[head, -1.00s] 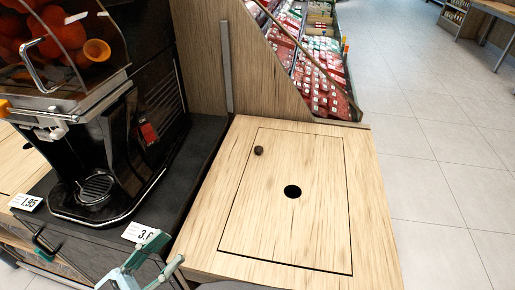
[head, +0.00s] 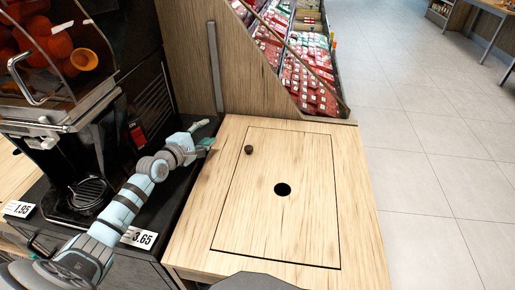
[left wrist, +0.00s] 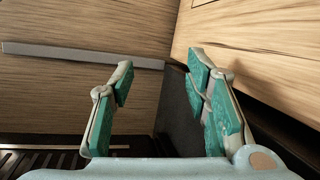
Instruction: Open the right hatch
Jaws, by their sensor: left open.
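The right hatch (head: 300,225) is a pale wooden panel set flush in the counter top. It looks shut, with its dark outline seam unbroken. A small dark knob (head: 249,150) sits near its far left corner, and a round black hole (head: 282,189) is near its middle. My left gripper (head: 207,134) is over the counter's far left edge, left of the knob and apart from it. In the left wrist view its teal finger pads (left wrist: 160,98) are spread with nothing between them. My right gripper is not in view.
The orange juicer (head: 95,150) stands on the dark counter to the left, with a price tag (head: 139,237) in front. A wooden back panel with a grey strip (head: 215,65) rises behind. Packaged goods (head: 308,85) lie beyond. The tiled floor (head: 435,200) at right is clear.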

